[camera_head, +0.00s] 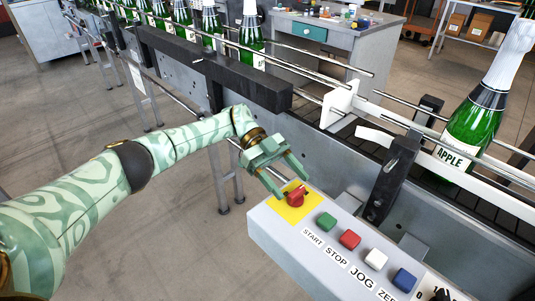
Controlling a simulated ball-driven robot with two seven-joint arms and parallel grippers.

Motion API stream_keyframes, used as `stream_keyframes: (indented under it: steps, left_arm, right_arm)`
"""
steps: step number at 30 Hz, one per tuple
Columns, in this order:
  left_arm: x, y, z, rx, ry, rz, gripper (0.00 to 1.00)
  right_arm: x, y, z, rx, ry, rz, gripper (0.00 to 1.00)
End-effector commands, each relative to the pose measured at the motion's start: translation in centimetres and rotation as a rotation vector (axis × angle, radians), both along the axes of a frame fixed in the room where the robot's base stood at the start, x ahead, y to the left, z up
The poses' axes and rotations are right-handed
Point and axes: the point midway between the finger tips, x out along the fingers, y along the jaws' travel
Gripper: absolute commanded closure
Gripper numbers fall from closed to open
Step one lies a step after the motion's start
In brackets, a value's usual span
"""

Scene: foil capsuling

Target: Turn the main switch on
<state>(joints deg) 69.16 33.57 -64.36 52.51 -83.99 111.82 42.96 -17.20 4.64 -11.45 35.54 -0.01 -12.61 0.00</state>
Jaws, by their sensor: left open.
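The main switch (295,198) is a red rotary knob on a yellow plate (283,212), at the left end of a grey control box. My left gripper (290,191) is open, with its fingers pointing down at the knob. One fingertip is close to the left of the knob and the other is above and right of it. I cannot tell whether the fingers touch it. My right gripper does not show.
Green (326,221), red (349,239), white (375,258) and blue (404,279) buttons line the control box (300,250). A dark upright post (391,178) stands behind it. A conveyor carries green bottles, including one labelled APPLE (470,135).

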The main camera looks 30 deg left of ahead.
Motion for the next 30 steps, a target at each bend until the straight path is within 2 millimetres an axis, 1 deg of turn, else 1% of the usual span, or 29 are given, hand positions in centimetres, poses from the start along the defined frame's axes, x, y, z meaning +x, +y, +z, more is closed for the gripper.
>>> stream_keyframes:
  steps: [1, 6, 9, 13, 18, 23, 30]
  left_arm:
    - [0.6, 1.3, 0.1, 0.003, 0.000, 0.005, 0.35]
    - [2.3, 5.4, 1.5, 0.003, 0.002, 0.004, 0.35]
    - [3.1, 7.5, 2.4, 0.003, 0.003, 0.004, 0.35]
    - [3.9, 9.6, 3.3, 0.002, 0.003, 0.002, 0.35]
    - [4.3, 10.9, 4.4, 0.000, 0.001, 0.000, 0.35]
    - [4.2, 11.0, 4.8, 0.000, 0.000, 0.000, 0.35]
    - [4.2, 11.0, 4.8, 0.000, 0.000, 0.000, 0.35]
  right_arm:
    - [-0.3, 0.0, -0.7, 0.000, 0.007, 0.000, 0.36]
    - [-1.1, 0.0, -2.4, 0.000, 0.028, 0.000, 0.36]
    - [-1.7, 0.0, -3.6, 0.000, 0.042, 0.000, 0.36]
    - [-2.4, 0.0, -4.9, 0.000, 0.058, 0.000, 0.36]
    - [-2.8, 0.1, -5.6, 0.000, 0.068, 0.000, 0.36]
    - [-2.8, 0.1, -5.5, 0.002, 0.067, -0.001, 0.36]
    - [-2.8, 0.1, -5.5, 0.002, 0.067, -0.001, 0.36]
